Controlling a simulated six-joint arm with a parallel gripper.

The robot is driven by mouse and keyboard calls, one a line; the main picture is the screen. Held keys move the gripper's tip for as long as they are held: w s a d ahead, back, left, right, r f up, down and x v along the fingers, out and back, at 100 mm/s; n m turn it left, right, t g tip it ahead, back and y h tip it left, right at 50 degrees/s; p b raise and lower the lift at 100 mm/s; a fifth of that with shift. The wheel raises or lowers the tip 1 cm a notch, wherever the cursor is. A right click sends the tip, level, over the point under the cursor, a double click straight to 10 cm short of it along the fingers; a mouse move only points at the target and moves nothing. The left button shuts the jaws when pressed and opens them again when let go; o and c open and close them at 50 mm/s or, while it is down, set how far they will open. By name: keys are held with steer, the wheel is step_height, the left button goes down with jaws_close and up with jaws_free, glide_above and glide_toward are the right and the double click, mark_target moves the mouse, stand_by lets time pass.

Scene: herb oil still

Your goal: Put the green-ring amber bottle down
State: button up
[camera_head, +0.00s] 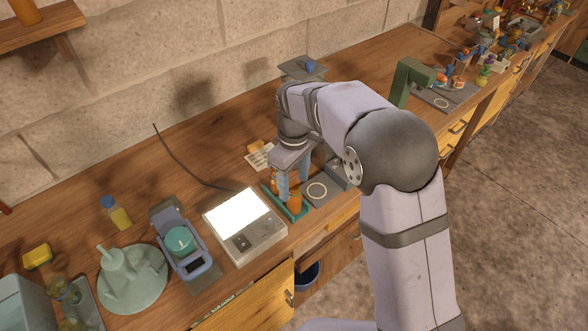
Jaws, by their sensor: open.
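My gripper (290,186) points down over a small green tray (273,197) at the middle of the bench, with its blue-grey fingers spread open. An amber bottle (295,203) stands upright in the tray near the fingertips, at the tray's front end. Another amber bottle (273,180) shows partly, just left of the gripper. Both are too small for me to tell a green ring on either. Whether a finger touches a bottle cannot be told, and the gripper hides part of the tray.
A device with a bright white screen (238,213) stands left of the tray. A grey plate with a pale ring (317,191) lies close on its right. Further left are a blue-grey device (187,247) and a pale green domed lid (131,277). Bare wood shows behind the screen.

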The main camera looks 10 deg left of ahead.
steer(key=shift+r+b, duration=0.35)
steer(key=shift+r, duration=2.5)
steer(key=shift+d, duration=0.1)
steer(key=shift+s+d, duration=0.1)
steer(key=shift+d, duration=0.25)
steer(key=s+d+f+m, duration=0.4)
steer(key=s+d+m, duration=0.1)
steer(key=s+d, duration=0.4)
steer(key=s+d+f+m, duration=0.4)
steer(key=s+d+m, duration=0.2)
steer(key=s+d, duration=0.4)
steer(key=shift+s+d+m, duration=0.2)
steer(key=shift+s+m, duration=0.05)
steer(key=shift+m, duration=0.05)
